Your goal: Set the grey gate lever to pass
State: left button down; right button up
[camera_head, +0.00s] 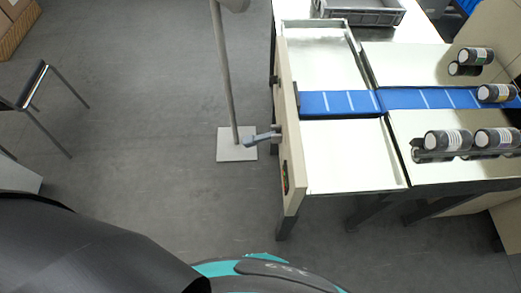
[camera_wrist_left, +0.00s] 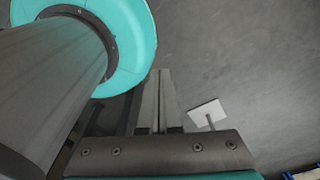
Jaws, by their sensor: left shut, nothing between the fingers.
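The grey gate lever (camera_head: 262,137) sticks out to the left from the beige end panel (camera_head: 291,130) of the wrapper table. Its handle lies nearly level, and its free end overlaps the pole's base plate in the picture. Any pass marking is too small to read. My left gripper (camera_wrist_left: 158,128) shows in the left wrist view, with its two grey fingers together and empty over the floor. It is outside the head view, and the lever cannot be made out in the wrist view. My right gripper is in neither view.
A pole on a white base plate (camera_head: 237,154) stands left of the lever. A blue belt (camera_head: 340,103) crosses the table, with dark rolls (camera_head: 447,140) on the right. A grey crate (camera_head: 360,12) sits behind. A chair (camera_head: 45,95) stands far left; floor between is clear.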

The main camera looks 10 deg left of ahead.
pick_arm(q)
jog(key=w+d+f+m+t+b, duration=0.2)
jog(key=w+d+m+t+b, duration=0.15)
jog(key=w+m+b, duration=0.5)
jog(key=w+d+f+m+t+b, duration=0.2)
jog(key=w+d+m+t+b, duration=0.3)
jog(key=w, duration=0.7)
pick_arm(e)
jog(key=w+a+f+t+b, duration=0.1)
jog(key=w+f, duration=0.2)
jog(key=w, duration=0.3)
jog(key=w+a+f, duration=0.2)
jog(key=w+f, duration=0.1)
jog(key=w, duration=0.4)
pick_arm(q)
jog(key=w+r+m+t+y+b, duration=0.2)
jog(key=w+r+m+t+b, duration=0.3)
jog(key=w+r+m+b, duration=0.5)
jog(key=w+m+b, duration=0.3)
jog(key=w, duration=0.1)
jog(key=shift+w+a+r, duration=0.25)
jog(key=shift+w+a, duration=0.1)
jog(key=shift+w, duration=0.05)
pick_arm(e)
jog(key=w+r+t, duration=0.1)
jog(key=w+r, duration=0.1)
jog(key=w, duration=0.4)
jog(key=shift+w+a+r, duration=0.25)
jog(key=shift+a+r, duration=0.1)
